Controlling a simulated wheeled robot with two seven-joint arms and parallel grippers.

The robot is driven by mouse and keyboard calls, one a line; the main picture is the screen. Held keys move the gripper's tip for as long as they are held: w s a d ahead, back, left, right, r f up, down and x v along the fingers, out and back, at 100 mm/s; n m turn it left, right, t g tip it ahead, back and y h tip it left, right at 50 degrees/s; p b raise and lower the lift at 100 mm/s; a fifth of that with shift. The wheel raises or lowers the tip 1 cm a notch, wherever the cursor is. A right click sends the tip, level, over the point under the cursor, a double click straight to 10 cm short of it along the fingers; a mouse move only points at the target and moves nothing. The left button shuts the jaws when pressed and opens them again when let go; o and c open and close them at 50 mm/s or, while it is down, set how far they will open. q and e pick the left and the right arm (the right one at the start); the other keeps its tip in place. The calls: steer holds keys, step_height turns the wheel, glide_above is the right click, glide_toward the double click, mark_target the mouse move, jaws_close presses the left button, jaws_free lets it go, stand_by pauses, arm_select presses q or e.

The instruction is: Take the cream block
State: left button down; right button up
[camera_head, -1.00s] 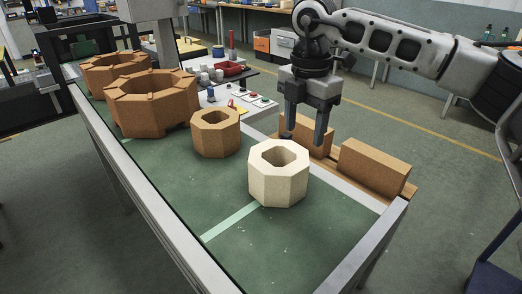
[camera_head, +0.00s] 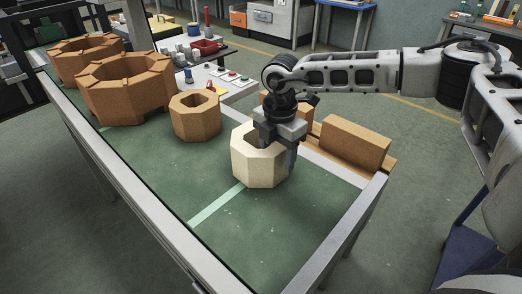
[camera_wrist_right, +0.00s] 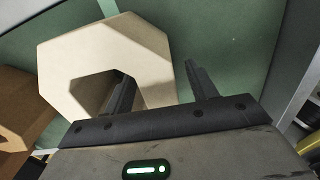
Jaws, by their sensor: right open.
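The cream block (camera_head: 252,163) is an eight-sided ring with a hole through its top. It stands on the green conveyor belt (camera_head: 225,225), near the light green stripe. My right gripper (camera_head: 278,157) is open and lowered over the block's right wall. In the right wrist view, one finger of the gripper (camera_wrist_right: 165,95) reaches into the hole and the other is outside the wall of the cream block (camera_wrist_right: 85,62). The jaws stand around that wall, with a gap visible beside the outer finger. My left gripper is not in view.
A small brown ring block (camera_head: 195,120) and two larger brown rings (camera_head: 125,92) stand farther back on the belt. Brown bricks (camera_head: 355,145) lie on a ledge at the right. Metal rails (camera_head: 120,185) edge the belt. The front belt area is clear.

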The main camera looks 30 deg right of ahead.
step_height(320, 180, down, 2)
steer(key=shift+f, duration=0.35)
jaws_close()
steer(key=shift+w+r, duration=0.15)
steer(key=shift+r, duration=0.05)
steer(key=shift+r, duration=0.1)
